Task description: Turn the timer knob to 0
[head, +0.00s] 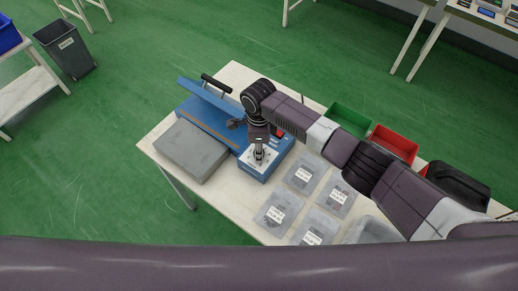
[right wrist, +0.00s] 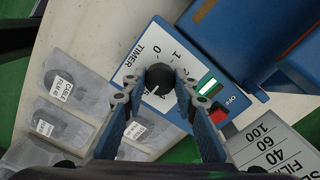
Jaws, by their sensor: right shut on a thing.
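The black timer knob (right wrist: 159,77) sits on a white dial panel of the blue sealing machine (right wrist: 185,45). "TIMER" and the numbers 0 and 1 show on the panel near it; other marks are partly hidden by the fingers. A short white line on the knob points toward the bottom of the right wrist view, away from the 0. My right gripper (right wrist: 158,90) is shut on the knob, one finger on each side. In the head view my right gripper (head: 258,157) reaches down onto the panel at the front of the blue machine (head: 254,176). My left gripper is not in view.
A green light (right wrist: 209,86) and a red switch (right wrist: 220,117) marked OFF are close to the right finger. Several clear bags (head: 277,209) lie on the table. A grey slab (head: 190,151) is left of the machine; green (head: 348,119) and red bins (head: 394,143) stand behind my arm.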

